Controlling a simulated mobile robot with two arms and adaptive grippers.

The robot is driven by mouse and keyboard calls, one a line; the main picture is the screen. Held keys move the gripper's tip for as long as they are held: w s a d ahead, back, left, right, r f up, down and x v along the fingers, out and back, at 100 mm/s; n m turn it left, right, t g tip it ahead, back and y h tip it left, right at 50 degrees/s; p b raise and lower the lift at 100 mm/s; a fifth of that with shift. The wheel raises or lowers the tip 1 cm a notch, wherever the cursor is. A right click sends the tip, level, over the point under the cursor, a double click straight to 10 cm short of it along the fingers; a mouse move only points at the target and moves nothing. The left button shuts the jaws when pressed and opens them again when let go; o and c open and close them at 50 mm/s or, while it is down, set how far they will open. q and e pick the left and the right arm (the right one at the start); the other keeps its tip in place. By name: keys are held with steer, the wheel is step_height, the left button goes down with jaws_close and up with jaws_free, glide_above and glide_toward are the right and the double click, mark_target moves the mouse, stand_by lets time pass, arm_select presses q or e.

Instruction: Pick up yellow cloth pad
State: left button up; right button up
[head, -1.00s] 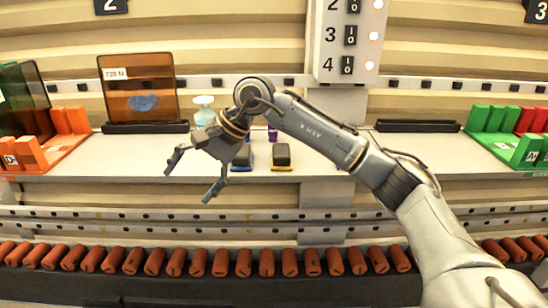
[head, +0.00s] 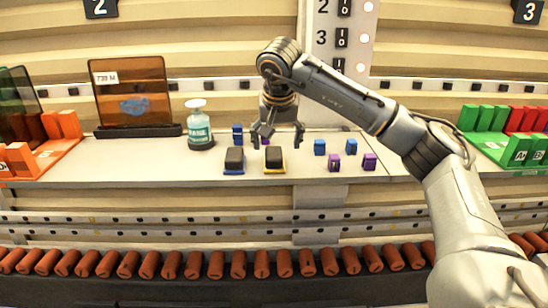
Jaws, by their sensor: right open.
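The yellow cloth pad (head: 275,170) shows as a black block on a thin yellow base, lying near the front of the white shelf. A similar black pad with a blue base (head: 234,170) lies just left of it. My right gripper (head: 281,145) is open and points down just behind and above the yellow pad, its fingers spread to either side. I see nothing between the fingers, and I cannot tell whether they touch the pad. My left gripper is not in view.
Small blue blocks (head: 320,147) and purple blocks (head: 369,162) stand to the right. An amber panel (head: 133,92) stands behind. A row of orange rollers (head: 238,264) runs below the shelf.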

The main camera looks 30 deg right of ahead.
mark_target(274, 152)
steer(key=shift+w+f+p, duration=0.25)
steer(key=shift+f+p, duration=0.05)
steer(key=shift+f, duration=0.15)
steer(key=p+x, duration=0.1)
steer(key=x, duration=0.2)
steer(key=shift+w+f, duration=0.3)
steer(key=shift+w+f+p, duration=0.15)
steer(key=shift+f+p, duration=0.15)
steer(key=shift+f, duration=0.1)
steer(key=shift+c, duration=0.2)
steer(key=c, duration=1.2)
steer(key=shift+r, duration=0.1)
